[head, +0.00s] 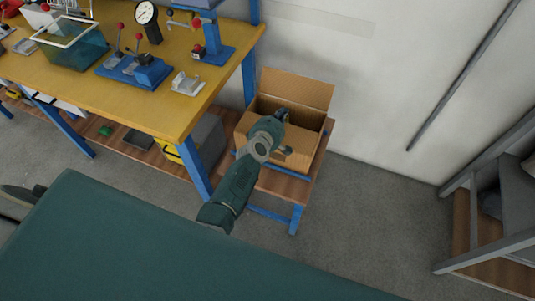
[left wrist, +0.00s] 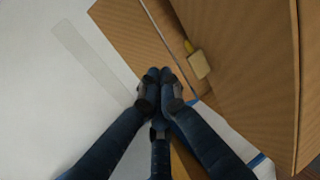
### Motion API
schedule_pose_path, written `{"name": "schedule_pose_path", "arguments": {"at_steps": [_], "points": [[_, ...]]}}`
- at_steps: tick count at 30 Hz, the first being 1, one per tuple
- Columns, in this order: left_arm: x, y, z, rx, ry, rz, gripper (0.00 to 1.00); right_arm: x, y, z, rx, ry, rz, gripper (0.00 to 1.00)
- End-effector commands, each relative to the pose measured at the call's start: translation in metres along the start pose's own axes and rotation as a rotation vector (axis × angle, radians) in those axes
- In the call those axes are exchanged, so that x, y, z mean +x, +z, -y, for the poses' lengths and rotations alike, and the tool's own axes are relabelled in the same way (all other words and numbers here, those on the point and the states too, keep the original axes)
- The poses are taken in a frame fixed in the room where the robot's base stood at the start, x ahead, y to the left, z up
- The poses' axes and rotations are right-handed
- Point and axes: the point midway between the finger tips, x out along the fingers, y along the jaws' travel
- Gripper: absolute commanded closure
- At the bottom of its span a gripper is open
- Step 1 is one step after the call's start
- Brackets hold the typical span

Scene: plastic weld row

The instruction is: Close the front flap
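An open cardboard box (head: 302,148) stands on a low wood-topped bench in the head view. One flap (head: 298,88) stands up along the wall side. My left arm crosses the box's near side, so I cannot clearly make out the front flap. My left gripper (head: 284,115) is over the box opening. In the left wrist view its fingers (left wrist: 158,76) are drawn together with nothing visible between them. A cardboard panel (left wrist: 125,32) lies just beyond the fingertips; I cannot tell whether they touch it. My right gripper is not in view.
A yellow workbench (head: 150,100) with blue legs and several fixtures is left of the box. The wall is close behind. A grey-framed rack (head: 490,200) stands at the right, with clear floor between. A small yellowish item (left wrist: 198,65) shows inside the box.

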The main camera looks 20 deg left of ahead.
Motion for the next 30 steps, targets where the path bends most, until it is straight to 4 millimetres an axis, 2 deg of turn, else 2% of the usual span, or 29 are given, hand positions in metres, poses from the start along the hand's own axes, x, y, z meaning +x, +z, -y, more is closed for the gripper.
{"name": "schedule_pose_path", "arguments": {"at_steps": [12, 30], "points": [[0.009, -0.006, 0.009, -0.001, -0.013, -0.001, 1.0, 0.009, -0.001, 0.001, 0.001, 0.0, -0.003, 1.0], [0.01, -0.005, 0.01, -0.001, -0.013, -0.001, 1.0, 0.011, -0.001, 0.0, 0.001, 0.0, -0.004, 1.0]]}}
